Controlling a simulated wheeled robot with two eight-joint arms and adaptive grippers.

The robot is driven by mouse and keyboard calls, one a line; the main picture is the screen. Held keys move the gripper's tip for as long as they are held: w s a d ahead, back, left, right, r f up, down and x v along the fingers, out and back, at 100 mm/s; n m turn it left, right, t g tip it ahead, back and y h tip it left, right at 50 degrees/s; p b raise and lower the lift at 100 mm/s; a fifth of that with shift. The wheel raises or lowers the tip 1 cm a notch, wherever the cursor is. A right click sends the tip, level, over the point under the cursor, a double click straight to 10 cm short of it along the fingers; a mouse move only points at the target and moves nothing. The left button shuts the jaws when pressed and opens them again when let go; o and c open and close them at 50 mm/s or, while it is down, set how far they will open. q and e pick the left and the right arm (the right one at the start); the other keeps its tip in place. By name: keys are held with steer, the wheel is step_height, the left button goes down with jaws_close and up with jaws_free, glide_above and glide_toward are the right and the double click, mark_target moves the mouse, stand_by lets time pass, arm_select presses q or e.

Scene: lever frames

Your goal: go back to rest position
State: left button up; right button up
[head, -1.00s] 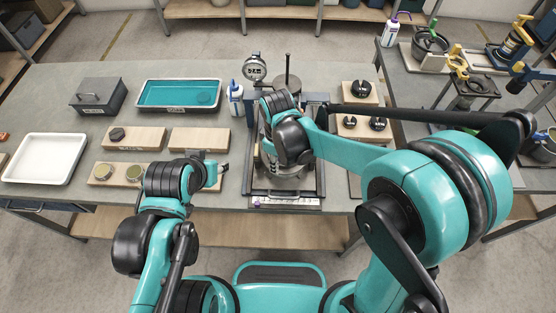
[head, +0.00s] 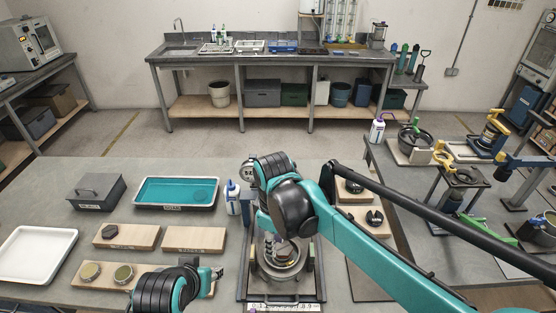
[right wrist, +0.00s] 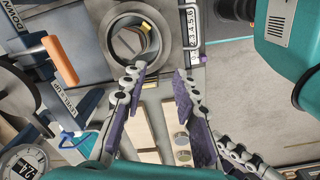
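My right gripper (right wrist: 160,78) is open in the right wrist view, with nothing between its purple-padded fingers. A round metal ring-shaped part (right wrist: 134,40) of the press-like device lies beyond its fingertips. In the head view my right wrist is above this device (head: 280,262), which stands on the near table, and hides part of it. My left gripper (head: 215,273) is low in the head view, by the wooden boards at the left. It is small and partly hidden by its own wrist, so its finger opening is unclear.
On the table are a teal tray (head: 153,191), a white tray (head: 35,252), a grey box (head: 97,192), a wooden board (head: 195,239) and a white bottle (head: 233,198). A side bench (head: 385,170) with tools stands right. Floor (head: 200,141) separates the table from the back bench.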

steer(key=s+d+f+m+t+b, duration=0.2)
steer(key=d+m, duration=0.4)
steer(key=d, duration=0.3)
steer(key=s+d+f+m+t+b, duration=0.1)
steer(key=s+d+m+t, duration=0.4)
steer(key=d, duration=0.5)
steer(key=shift+s+d+f+m+b, duration=0.15)
steer(key=shift+s+f+m+b, duration=0.35)
steer(key=shift+f+m, duration=0.55)
steer(key=shift+s+r, duration=0.1)
